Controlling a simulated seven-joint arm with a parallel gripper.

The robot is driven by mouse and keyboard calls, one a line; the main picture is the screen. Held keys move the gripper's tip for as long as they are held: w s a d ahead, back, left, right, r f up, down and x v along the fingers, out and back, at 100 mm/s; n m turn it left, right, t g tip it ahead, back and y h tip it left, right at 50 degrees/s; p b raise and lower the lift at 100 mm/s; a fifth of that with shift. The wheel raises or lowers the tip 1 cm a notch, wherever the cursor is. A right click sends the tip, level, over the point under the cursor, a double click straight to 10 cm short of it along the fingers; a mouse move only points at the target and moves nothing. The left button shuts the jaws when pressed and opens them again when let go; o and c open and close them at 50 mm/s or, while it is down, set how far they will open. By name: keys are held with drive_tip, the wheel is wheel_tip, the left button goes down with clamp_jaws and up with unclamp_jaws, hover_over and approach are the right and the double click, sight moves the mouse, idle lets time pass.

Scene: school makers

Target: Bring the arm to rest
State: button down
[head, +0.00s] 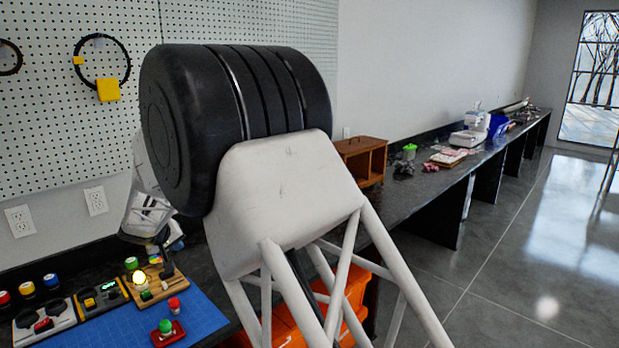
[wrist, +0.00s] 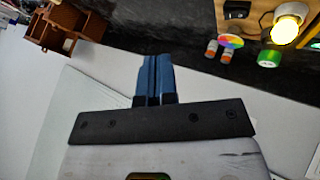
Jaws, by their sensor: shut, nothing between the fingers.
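My gripper (wrist: 155,62) shows in the wrist view, with its two blue fingers pressed together and nothing between them. It is over open space, apart from the objects at the top of that view. In the head view my own arm's large black joint and white link fill the middle and hide most of the gripper and part of the counter behind it.
A dark counter (head: 426,183) runs along the wall, with a wooden cabinet (head: 364,160) on it. Orange bins (head: 356,287) are below. A pegboard (head: 50,130) is behind.

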drive_tip(key=s+d+r+m+g, duration=0.1)
drive_tip(key=s+d+r, duration=0.4)
drive_tip(key=d, duration=0.8)
drive_tip(key=s+d+r+m+g+h, duration=0.15)
drive_tip(key=s+d+r, duration=0.35)
drive_tip(key=d, duration=0.8)
drive_tip(key=s+d+r+m+g+y, duration=0.1)
drive_tip(key=s+d+r, duration=0.4)
drive_tip(key=d, duration=0.9)
drive_tip(key=s+d+m+g, duration=0.2)
drive_tip(key=s+d, duration=1.1)
drive_tip(key=s, duration=0.3)
drive_tip(key=s+d+f+y, duration=0.1)
drive_tip(key=s+d, duration=0.2)
drive_tip(key=s, duration=0.5)
drive_tip(key=s+d+f+m+y, duration=0.1)
drive_tip(key=s+d+f, duration=0.1)
drive_tip(key=s, duration=0.7)
drive_tip(key=shift+s+d+f, duration=0.3)
drive_tip(key=shift+d, duration=0.15)
